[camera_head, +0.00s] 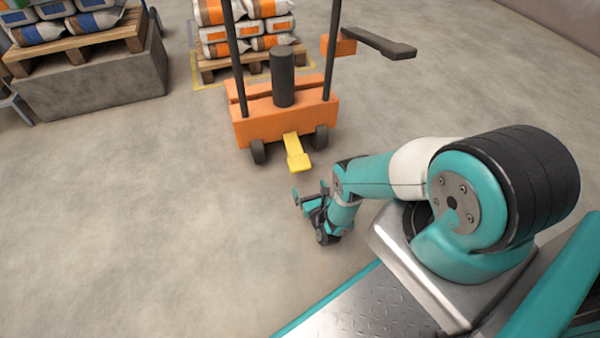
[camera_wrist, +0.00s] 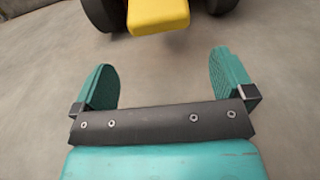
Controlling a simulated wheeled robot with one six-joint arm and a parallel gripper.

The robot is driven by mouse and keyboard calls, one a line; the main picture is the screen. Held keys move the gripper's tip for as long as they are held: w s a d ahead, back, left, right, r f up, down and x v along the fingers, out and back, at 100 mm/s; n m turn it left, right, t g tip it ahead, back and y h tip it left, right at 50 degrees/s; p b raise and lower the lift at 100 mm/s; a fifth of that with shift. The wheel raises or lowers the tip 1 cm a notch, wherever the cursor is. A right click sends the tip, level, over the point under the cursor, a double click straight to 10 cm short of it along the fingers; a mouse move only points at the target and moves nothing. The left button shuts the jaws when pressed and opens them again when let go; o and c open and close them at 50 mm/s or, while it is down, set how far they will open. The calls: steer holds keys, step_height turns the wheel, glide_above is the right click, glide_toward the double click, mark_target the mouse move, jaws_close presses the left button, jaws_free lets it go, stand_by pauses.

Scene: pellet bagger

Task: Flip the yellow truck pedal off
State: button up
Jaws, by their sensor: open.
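The yellow pedal (camera_head: 296,152) sticks out low from the front of the orange truck (camera_head: 286,112), between its two dark wheels. In the wrist view the pedal's front end (camera_wrist: 158,15) shows at the top, ahead of my gripper. My gripper (camera_head: 300,197) is open and empty, a short way in front of the pedal and apart from it. In the wrist view its two teal fingers (camera_wrist: 162,75) stand wide apart with only floor between them. The pedal's rear end and joint are hidden in the wrist view.
The truck's dark wheels (camera_wrist: 102,8) flank the pedal. A pallet of bags (camera_head: 245,35) stands behind the truck. A dark flat bar on an orange block (camera_head: 338,45) is to its right. A concrete block (camera_head: 95,85) with a loaded pallet stands at left. The floor at left is clear.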

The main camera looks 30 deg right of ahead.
mark_target(300, 168)
steer(key=b+x, duration=0.2)
steer(key=x, duration=0.1)
steer(key=b+x, duration=0.2)
steer(key=b, duration=0.1)
steer(key=f+b+x, duration=0.1)
steer(key=b+x, duration=0.1)
steer(key=x, duration=0.1)
steer(key=shift+w+d+b, duration=0.1)
steer(key=shift+w+b, duration=0.25)
steer(key=shift+b, duration=0.05)
steer(key=shift+w+d+r+b, duration=0.1)
steer(key=shift+w+r+b, duration=0.1)
steer(key=shift+w+b, duration=0.3)
steer(key=shift+w+d+r+b, duration=0.2)
steer(key=shift+w+b, duration=0.15)
steer(key=shift+b, duration=0.25)
steer(key=shift+c, duration=0.2)
